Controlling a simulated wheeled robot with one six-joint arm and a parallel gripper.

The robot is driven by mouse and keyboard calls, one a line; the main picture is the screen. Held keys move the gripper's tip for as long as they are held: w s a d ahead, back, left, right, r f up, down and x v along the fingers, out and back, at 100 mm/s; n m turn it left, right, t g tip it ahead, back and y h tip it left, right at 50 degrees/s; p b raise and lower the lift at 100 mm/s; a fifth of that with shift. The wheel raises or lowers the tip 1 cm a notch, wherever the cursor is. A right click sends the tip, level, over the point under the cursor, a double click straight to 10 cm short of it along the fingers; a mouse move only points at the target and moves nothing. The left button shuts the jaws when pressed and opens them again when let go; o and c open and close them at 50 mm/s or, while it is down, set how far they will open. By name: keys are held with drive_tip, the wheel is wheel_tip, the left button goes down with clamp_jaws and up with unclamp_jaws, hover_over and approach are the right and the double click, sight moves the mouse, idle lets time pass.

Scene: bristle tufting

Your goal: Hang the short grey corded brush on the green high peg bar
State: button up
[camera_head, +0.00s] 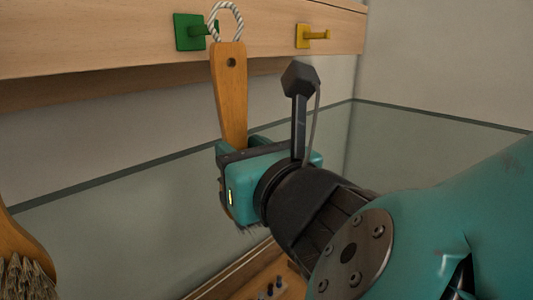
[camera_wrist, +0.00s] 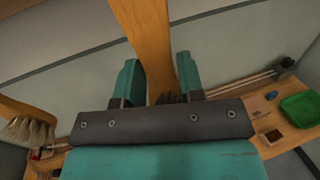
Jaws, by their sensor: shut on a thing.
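My gripper (camera_head: 236,150) is shut on the wooden handle of the corded brush (camera_head: 231,95). The brush is upright, with its grey bristles partly hidden below the gripper. A grey-white cord loop (camera_head: 239,20) stands up from the handle's top. The green peg (camera_head: 188,32) is on the upper wooden bar, and its arm points right. The loop overlaps the end of this arm in the head view; I cannot tell whether it is around it or in front. In the wrist view the handle (camera_wrist: 152,35) rises between the two teal fingers.
A yellow peg (camera_head: 303,37) is on the same wooden bar (camera_head: 110,35), further right. Another wooden brush (camera_head: 15,245) hangs at the left edge, clear of my gripper. The wrist view shows a wooden shelf with a green tray (camera_wrist: 301,108) and small items.

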drive_tip(key=shift+w+a+f+p, duration=0.25)
drive_tip(key=shift+w+a+p, duration=0.05)
drive_tip(key=shift+w+a, duration=0.7)
drive_tip(key=shift+w+a+f+p, duration=0.3)
drive_tip(key=shift+w+a, duration=0.55)
drive_tip(key=shift+a, duration=0.25)
drive_tip(key=o, duration=1)
drive_tip(key=shift+s, duration=0.1)
drive_tip(key=shift+b+v, duration=1.3)
drive_tip(key=shift+v, duration=2.15)
